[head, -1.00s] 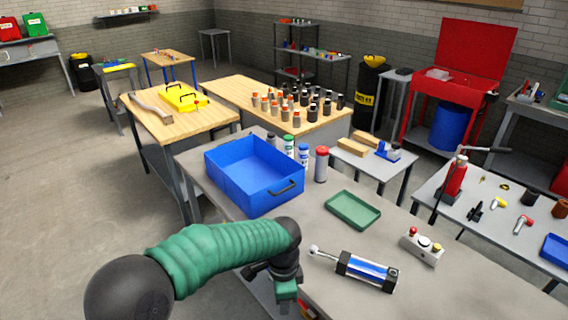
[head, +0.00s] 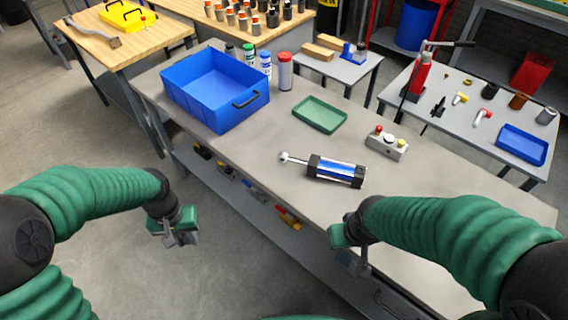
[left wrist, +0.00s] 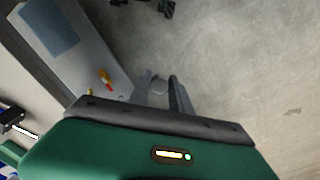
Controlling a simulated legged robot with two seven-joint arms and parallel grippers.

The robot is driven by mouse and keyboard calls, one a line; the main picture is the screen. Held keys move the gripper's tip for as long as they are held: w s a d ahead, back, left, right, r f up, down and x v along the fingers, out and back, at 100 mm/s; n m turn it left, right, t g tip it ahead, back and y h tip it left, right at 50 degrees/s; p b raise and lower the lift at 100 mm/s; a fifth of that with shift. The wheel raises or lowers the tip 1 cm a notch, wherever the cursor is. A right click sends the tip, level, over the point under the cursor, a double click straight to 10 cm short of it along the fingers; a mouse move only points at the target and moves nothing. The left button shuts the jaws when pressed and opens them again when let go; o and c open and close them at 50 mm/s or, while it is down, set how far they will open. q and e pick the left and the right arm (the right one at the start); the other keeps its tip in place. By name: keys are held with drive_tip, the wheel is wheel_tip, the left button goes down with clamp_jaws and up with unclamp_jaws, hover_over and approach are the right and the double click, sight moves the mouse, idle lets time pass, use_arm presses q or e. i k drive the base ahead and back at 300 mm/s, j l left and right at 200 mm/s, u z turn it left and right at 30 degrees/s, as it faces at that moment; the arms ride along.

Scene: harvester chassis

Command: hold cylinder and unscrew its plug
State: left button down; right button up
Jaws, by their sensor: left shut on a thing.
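The cylinder (head: 338,172) lies on the grey bench, with a blue and silver body, black end blocks and a rod with a ball-like end pointing left. I cannot make out its plug. My left gripper (head: 178,238) hangs over the floor in front of the bench, well left of the cylinder. Its fingers also show in the left wrist view (left wrist: 163,92), close together; what is between them is too small to tell. My right gripper (head: 358,264) is near the bench's front edge, below the cylinder and apart from it; its fingers are dark and partly hidden.
On the bench (head: 250,160) stand a blue bin (head: 205,100), a green tray (head: 320,115), a control box with buttons (head: 387,143) and several bottles (head: 266,62). A lower shelf (head: 262,208) holds small tools. A side table (head: 470,110) stands at right.

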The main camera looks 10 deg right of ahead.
sight(315, 165)
drive_tip(key=i+j+z, duration=0.3)
drive_tip(key=z, duration=0.15)
drive_tip(key=i+j+z, duration=0.2)
drive_tip(key=j+z, duration=0.25)
drive_tip(key=z, duration=1.2)
